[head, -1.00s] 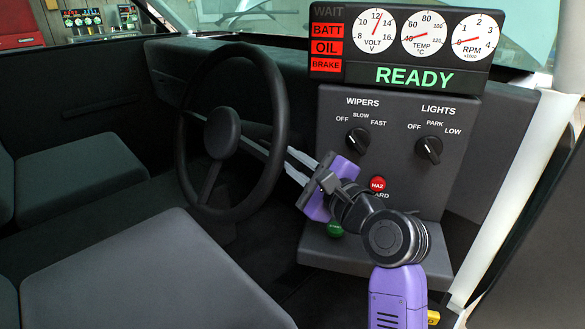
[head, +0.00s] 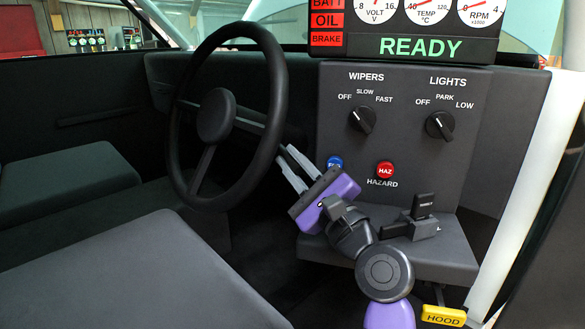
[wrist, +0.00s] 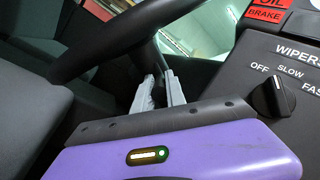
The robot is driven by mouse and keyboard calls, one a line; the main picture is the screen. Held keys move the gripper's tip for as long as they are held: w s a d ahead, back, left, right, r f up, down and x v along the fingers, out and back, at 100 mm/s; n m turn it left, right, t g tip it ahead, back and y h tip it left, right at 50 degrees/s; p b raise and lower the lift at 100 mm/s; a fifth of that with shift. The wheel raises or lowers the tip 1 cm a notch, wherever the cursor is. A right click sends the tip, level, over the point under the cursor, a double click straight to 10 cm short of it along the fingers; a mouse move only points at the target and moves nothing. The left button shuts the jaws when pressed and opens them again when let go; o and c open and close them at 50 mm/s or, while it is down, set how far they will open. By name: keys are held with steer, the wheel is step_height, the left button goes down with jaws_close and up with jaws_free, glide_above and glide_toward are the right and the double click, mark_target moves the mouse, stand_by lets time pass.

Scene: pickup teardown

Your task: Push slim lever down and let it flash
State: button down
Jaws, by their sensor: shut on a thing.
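The slim lever shows only as a dark thin bar (wrist: 156,62) in the wrist view, running from behind the steering wheel to between my finger pads. In the head view the wheel (head: 216,116) and my fingers mostly hide it. My gripper (head: 283,155) reaches to the right side of the wheel rim, with its two pale fingers close together. It also shows in the wrist view (wrist: 160,82). The fingers are shut on the lever's outer part, though the contact itself is small and dark. No flashing lamp is visible.
The panel right of my gripper carries the wipers knob (head: 362,119), the lights knob (head: 440,125), a blue button (head: 335,163) and the red hazard button (head: 385,169). A ledge with a dark switch (head: 423,206) lies below. The green READY display (head: 420,47) is lit.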

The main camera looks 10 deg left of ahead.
steer(key=shift+f, duration=0.15)
steer(key=c, duration=1.4)
jaws_free()
steer(key=shift+v, duration=3.9)
